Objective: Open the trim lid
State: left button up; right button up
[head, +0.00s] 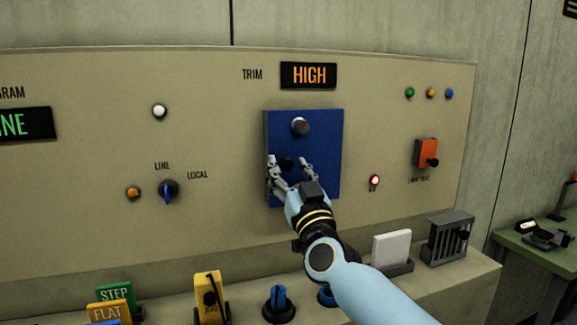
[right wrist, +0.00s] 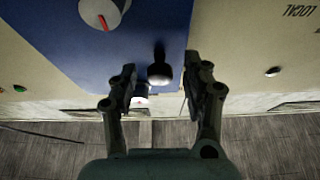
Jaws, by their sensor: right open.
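The trim lid is a blue plate (head: 328,150) on the beige panel, below the orange HIGH display (head: 308,75). It looks flat against the panel. A grey round dial (head: 300,126) is at its top; in the right wrist view the dial (right wrist: 103,12) has a red mark. A dark knob (head: 286,163) stands out lower on the plate. My right gripper (head: 288,166) is open in front of the plate, fingers on both sides of the knob. In the right wrist view the knob (right wrist: 160,72) lies between the fingers, with gaps visible. My left gripper is not in view.
A LINE/LOCAL selector (head: 168,190) is to the left, and an orange switch (head: 427,153) and red lamp (head: 375,181) to the right. On the ledge below are a yellow lever block (head: 209,297), blue knobs, a white plate (head: 391,249) and a grey slotted block (head: 448,238).

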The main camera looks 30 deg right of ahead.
jog(key=shift+w, duration=0.2)
grip_shut()
dwell(0.4)
